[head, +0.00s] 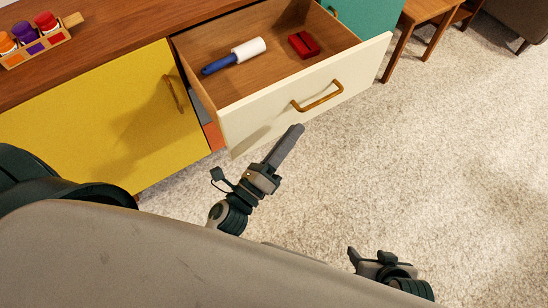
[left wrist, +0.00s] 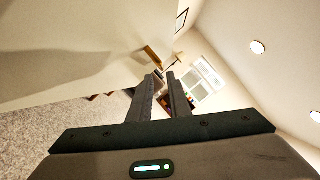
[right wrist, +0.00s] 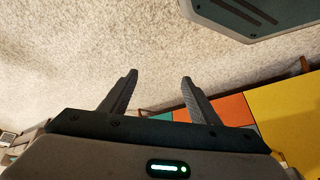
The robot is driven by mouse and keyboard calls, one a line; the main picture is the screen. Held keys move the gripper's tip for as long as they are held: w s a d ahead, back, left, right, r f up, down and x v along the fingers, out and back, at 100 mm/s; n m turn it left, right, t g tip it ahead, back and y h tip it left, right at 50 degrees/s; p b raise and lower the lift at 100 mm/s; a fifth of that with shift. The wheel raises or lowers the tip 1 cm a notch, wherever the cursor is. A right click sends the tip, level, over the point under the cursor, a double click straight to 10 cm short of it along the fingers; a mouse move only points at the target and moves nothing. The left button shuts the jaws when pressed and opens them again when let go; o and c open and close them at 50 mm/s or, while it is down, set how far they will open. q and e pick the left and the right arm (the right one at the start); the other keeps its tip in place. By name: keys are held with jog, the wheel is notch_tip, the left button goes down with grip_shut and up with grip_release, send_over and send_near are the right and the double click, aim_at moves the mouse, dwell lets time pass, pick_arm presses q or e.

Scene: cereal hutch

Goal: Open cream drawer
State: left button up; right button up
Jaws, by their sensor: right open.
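The cream drawer (head: 260,125) is pulled well out of the cabinet. Its brown bar handle (head: 318,97) is on the front panel. The drawer front also fills the upper left of the left wrist view (left wrist: 70,45), with the handle (left wrist: 152,53) beyond my fingertips. My left gripper (head: 298,129) is just in front of the drawer front, below the handle and apart from it. A narrow gap shows between its fingers (left wrist: 164,74), with nothing held. My right gripper (head: 355,256) is low over the carpet, away from the drawer, its fingers (right wrist: 159,77) wide open and empty.
Inside the drawer lie a blue-and-white roller (head: 236,55) and a red object (head: 304,45). A yellow door (head: 100,125) is left of the drawer. A rack of coloured jars (head: 40,42) stands on the cabinet top. The carpet (head: 440,170) at right is clear.

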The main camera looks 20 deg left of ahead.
pick_arm(q)
jog(key=b+v, duration=0.1)
jog(key=v, duration=0.5)
jog(key=shift+s, duration=0.3)
pick_arm(e)
jog(key=shift+w+a+r+t+y, duration=0.25)
jog(key=shift+w+a+t+y, duration=0.15)
jog(key=shift+w+a+t, duration=0.4)
pick_arm(q)
jog(key=shift+a, duration=0.15)
pick_arm(e)
jog(key=shift+s+a+g, duration=0.15)
jog(key=shift+s+g, duration=0.1)
jog(key=shift+g, duration=0.05)
